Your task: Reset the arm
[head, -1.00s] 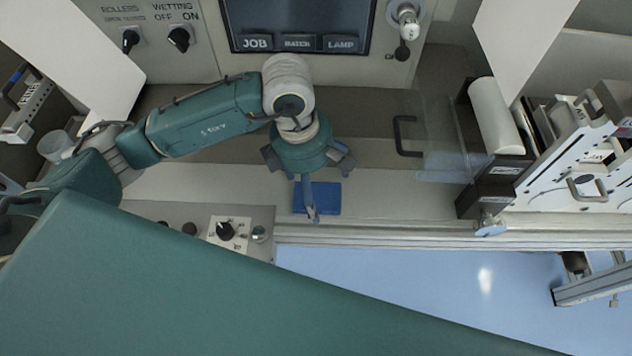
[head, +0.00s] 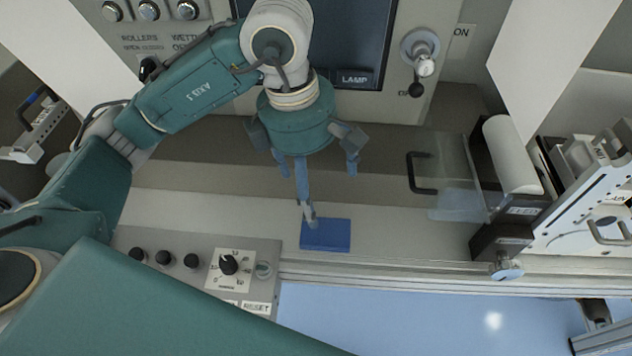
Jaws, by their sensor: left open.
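My left arm comes in from the left and bends down over the machine's ledge. My left gripper (head: 313,195) is open, with its blue-grey fingers spread and pointing down, and nothing shows between them. It hangs over the ledge near a flat blue block (head: 326,236). One finger overlaps the block in the picture; I cannot tell whether it touches. A large teal arm part of mine covers the lower left. My right gripper does not show.
A screen (head: 318,40) with a LAMP button stands behind the arm. A panel with black knobs and a dial (head: 228,264) lies at lower left. A clear guard with a black handle (head: 422,173) and a white roller (head: 512,155) stand at right. The blue floor is clear.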

